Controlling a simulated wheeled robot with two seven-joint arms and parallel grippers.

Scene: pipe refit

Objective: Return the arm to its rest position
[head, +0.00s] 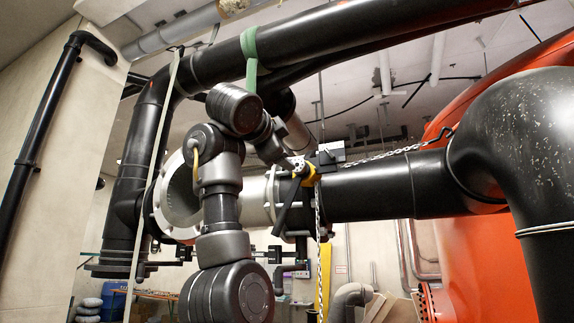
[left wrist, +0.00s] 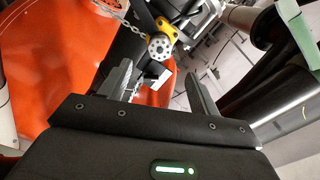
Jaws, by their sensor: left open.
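My left arm (head: 219,180), grey and black, rises from the bottom middle of the head view and bends in front of the pipework. Beyond the fingertips is a yellow fitting with a round metal hub (left wrist: 160,45). The yellow fitting also shows in the head view (head: 306,174), with a black lever (head: 289,204), on the pipe to the right of my arm. My right gripper is in neither view.
A black pipe (head: 372,187) runs right from a flange (head: 165,195) behind my arm. Another black pipe (head: 340,38) with a green strap (head: 250,60) crosses above. A chain (head: 385,157) stretches toward the orange tank (head: 470,262). Pipes crowd close around the arm.

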